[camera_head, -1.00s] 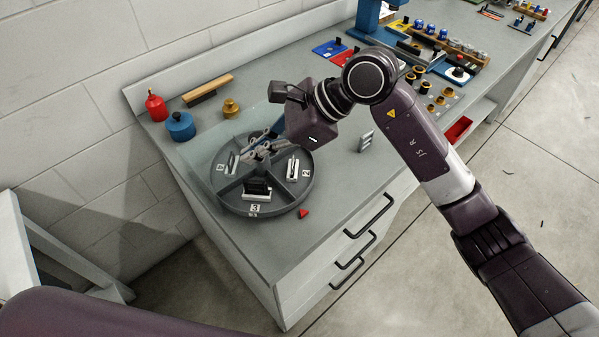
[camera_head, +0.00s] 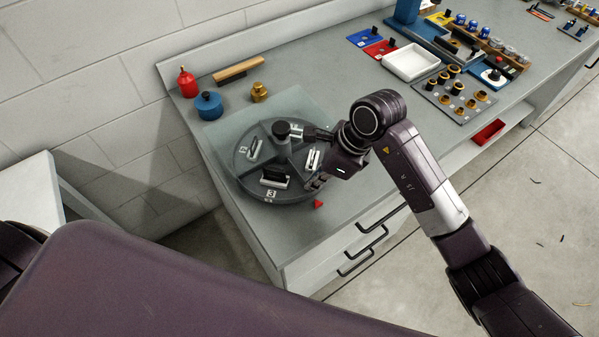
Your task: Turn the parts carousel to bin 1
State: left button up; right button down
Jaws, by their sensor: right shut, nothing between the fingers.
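The parts carousel (camera_head: 236,170) is a round dark grey tray with dividers on the bench's near left end. A black knob (camera_head: 281,130) stands at its middle. Label 3 (camera_head: 271,194) is on the front rim, with a dark part in its bin. A pale part (camera_head: 313,159) is in the right bin. A red pointer (camera_head: 318,204) lies on the bench just off the front-right rim. My right gripper (camera_head: 314,157) is shut and empty at the carousel's right side, partly hiding the rim. I cannot tell whether it touches. My left gripper is out of view.
A white tray (camera_head: 410,62) and holed plate (camera_head: 458,98) lie right. Bench between is free.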

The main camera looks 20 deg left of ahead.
aim_at(294, 184)
jog(key=shift+s+a+r+p, duration=0.15)
jog(key=shift+a+p, duration=0.3)
jog(key=shift+a, duration=1.35)
